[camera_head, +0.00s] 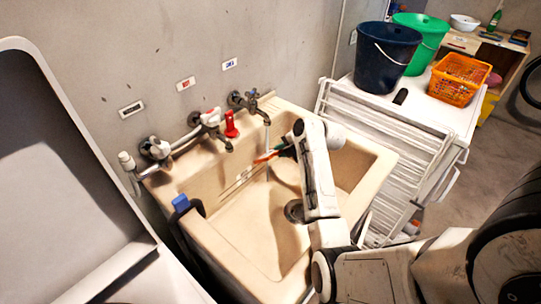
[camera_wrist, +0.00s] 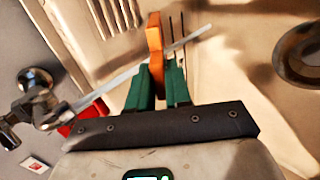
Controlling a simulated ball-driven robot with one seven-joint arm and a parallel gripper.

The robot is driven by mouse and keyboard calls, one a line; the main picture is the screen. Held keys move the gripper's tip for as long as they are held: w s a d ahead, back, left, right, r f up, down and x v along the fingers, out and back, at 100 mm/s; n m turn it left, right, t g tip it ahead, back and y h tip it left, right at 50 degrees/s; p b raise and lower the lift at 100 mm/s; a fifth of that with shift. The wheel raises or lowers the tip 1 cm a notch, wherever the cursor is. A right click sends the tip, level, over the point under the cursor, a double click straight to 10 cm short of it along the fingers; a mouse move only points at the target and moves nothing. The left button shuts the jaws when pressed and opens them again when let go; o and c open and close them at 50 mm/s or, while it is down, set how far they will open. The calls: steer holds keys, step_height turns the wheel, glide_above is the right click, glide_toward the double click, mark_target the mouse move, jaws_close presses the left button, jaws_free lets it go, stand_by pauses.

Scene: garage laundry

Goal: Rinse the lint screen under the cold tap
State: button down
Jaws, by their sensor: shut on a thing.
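My gripper (camera_wrist: 160,85) has green fingers shut on an orange piece, taken as the lint screen (camera_wrist: 155,40). In the head view the orange lint screen (camera_head: 264,157) shows as a thin strip low in the sink (camera_head: 225,225), below the cold tap (camera_head: 247,101) with the blue label. A thin pale streak, which looks like running water (camera_head: 267,138), drops from that tap to the screen. In the wrist view the pale streak (camera_wrist: 115,80) runs slantwise from near the tap (camera_wrist: 38,108) past the screen. The screen's mesh cannot be made out.
A red-marked tap (camera_head: 210,118) and another tap (camera_head: 155,149) stand to the left. A red object (camera_head: 231,125) is on the back ledge. A blue item (camera_head: 181,203) is at the left rim. A white drying rack (camera_head: 385,140) stands right of the sink, near buckets (camera_head: 385,60).

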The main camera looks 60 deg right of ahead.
stand_by(0.5)
steer(key=shift+w+a, duration=0.1)
steer(key=shift+a, duration=0.3)
steer(key=s+a+r+p, duration=0.2)
steer(key=s+p, duration=0.3)
steer(key=s, duration=0.4)
steer(key=shift+s+a+r, duration=0.15)
steer(key=shift+s+r, duration=0.2)
steer(key=shift+r, duration=0.15)
stand_by(0.4)
stand_by(0.9)
